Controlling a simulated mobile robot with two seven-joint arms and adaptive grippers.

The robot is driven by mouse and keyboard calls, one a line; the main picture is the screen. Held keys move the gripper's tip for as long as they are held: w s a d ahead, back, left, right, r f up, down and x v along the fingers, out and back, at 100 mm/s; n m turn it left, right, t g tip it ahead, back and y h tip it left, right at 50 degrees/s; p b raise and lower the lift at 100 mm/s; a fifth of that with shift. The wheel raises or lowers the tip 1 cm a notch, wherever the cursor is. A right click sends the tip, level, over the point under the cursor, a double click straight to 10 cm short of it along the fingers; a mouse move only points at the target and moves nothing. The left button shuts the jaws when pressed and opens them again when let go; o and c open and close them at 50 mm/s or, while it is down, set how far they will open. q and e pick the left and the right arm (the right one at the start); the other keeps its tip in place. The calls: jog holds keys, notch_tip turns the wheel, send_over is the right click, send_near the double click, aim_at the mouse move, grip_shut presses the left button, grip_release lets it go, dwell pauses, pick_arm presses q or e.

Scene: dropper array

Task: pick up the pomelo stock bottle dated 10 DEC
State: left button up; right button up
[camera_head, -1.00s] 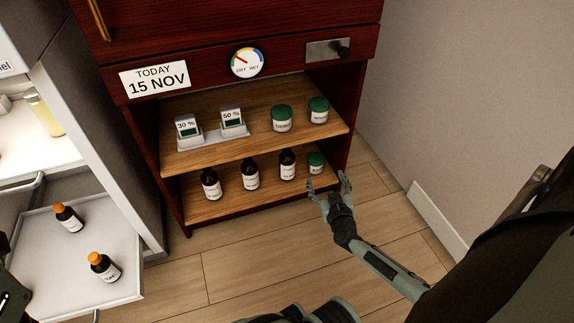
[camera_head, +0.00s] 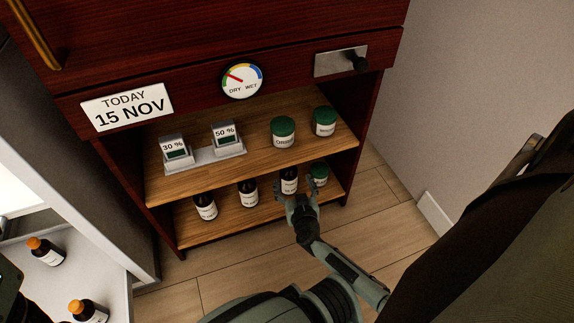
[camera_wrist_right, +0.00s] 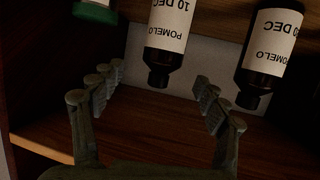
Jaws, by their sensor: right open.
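Three dark bottles with white labels stand on the lower cabinet shelf: a left one (camera_head: 205,207), a middle one (camera_head: 248,194) and a right one (camera_head: 289,176). My right gripper (camera_head: 297,190) is open in front of the right bottle. In the right wrist view the picture is upside down. There a pomelo bottle (camera_wrist_right: 168,38) marked 10 DEC stands between and beyond the open fingers (camera_wrist_right: 158,82), apart from them. A second pomelo bottle (camera_wrist_right: 270,50) is at the right; its date ends in 0 DEC, its first digit unclear. My left gripper is not clearly seen.
A small green-lidded jar (camera_head: 319,173) stands right beside the right bottle. Two larger green-lidded jars and two percent displays (camera_head: 205,155) are on the upper shelf (camera_head: 255,148). Orange-capped bottles (camera_head: 47,252) stand on a white tray at left. A sign reads TODAY 15 NOV (camera_head: 127,107).

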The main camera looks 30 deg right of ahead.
aim_at(289, 169)
jog(key=b+x, duration=0.3)
jog(key=x, duration=0.3)
jog(key=shift+w+f, duration=0.1)
jog(key=shift+w, duration=0.4)
jog(key=shift+c, duration=0.2)
jog(key=c, duration=1.4)
jog(key=shift+c, duration=0.6)
